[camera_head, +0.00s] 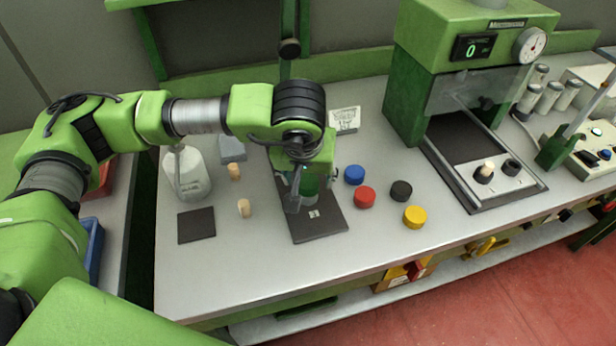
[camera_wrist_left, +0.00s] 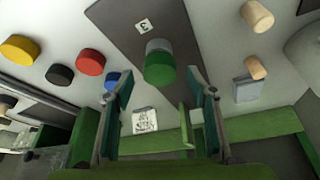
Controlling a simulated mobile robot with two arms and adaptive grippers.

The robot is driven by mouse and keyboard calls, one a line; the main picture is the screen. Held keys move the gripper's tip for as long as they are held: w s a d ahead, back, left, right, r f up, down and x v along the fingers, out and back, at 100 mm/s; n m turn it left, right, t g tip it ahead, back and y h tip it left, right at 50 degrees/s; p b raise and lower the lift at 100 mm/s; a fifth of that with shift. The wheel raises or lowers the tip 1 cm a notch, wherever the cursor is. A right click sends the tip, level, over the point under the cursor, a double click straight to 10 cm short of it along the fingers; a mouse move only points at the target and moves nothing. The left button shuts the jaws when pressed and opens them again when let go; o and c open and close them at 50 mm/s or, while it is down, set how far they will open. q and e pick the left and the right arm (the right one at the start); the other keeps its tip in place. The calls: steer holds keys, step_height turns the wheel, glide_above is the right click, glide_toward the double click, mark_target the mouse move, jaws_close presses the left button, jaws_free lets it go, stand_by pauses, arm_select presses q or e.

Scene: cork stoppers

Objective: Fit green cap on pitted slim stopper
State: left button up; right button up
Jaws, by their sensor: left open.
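A green cap (camera_wrist_left: 160,70) lies between the fingertips in the left wrist view, with a grey cylindrical part showing at its edge. It stands on a dark mat (camera_head: 318,226) marked 3. In the head view the gripper partly hides it. My left gripper (camera_head: 303,192) points down over the mat, open, its fingers on either side of the cap; contact is not clear. Two slim corks (camera_head: 234,171) (camera_head: 243,207) stand left of the mat, and another cork (camera_head: 486,168) is in the green machine's holder. I cannot tell which is pitted. My right gripper is out of view.
Blue (camera_head: 354,174), red (camera_head: 364,197), black (camera_head: 401,191) and yellow (camera_head: 415,216) caps stand right of the mat. The green machine (camera_head: 455,60) is at the back right. A white bottle (camera_head: 186,175) and a dark square pad (camera_head: 197,226) are at left. The front table is clear.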

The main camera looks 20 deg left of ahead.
arm_select(q)
steer(key=v, duration=1.1)
